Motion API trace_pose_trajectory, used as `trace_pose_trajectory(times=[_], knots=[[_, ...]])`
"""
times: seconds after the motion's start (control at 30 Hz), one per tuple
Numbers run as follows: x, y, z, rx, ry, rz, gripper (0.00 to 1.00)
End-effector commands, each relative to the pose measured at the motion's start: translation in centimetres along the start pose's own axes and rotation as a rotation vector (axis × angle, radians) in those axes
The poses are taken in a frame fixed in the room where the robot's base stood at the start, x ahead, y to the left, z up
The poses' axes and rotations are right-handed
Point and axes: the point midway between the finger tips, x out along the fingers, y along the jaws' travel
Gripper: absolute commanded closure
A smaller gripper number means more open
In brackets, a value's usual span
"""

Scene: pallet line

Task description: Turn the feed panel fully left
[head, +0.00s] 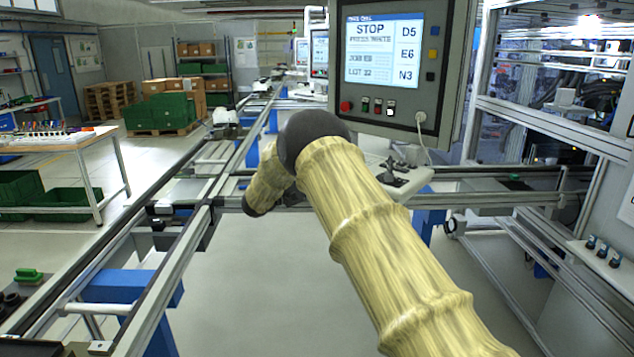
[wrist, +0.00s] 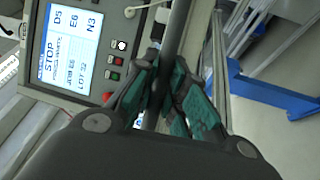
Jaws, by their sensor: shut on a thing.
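The feed panel (head: 384,65) is a grey box with a lit screen reading STOP, JOB E8 and LOT 32. It hangs at the upper middle of the head view, its screen facing me. It also shows tilted at the upper left of the wrist view (wrist: 72,50). In the wrist view my gripper (wrist: 166,78) has its green-padded fingers on both sides of a dark upright bar (wrist: 177,35) beside the panel, and is shut on it. Whether the bar is fixed to the panel is not clear. In the head view my arm hides the gripper.
Conveyor rails (head: 190,235) run along the left of the head view. A metal frame with glazing (head: 545,120) stands close on the right. A workbench (head: 75,143) and green crates (head: 160,113) are further left. Open grey floor (head: 255,300) lies in front.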

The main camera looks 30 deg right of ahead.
Motion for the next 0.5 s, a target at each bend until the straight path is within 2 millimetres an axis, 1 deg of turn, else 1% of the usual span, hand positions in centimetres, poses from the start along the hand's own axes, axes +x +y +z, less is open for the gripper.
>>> trace_pose_trajectory(times=[0.4,0.43,0.5], knots=[[0.16,0.01,-0.06,0.000,-0.004,0.000,1.00],[0.15,0.01,-0.07,0.000,-0.004,0.000,0.83],[0.14,0.01,-0.07,0.000,-0.004,0.000,0.71]])
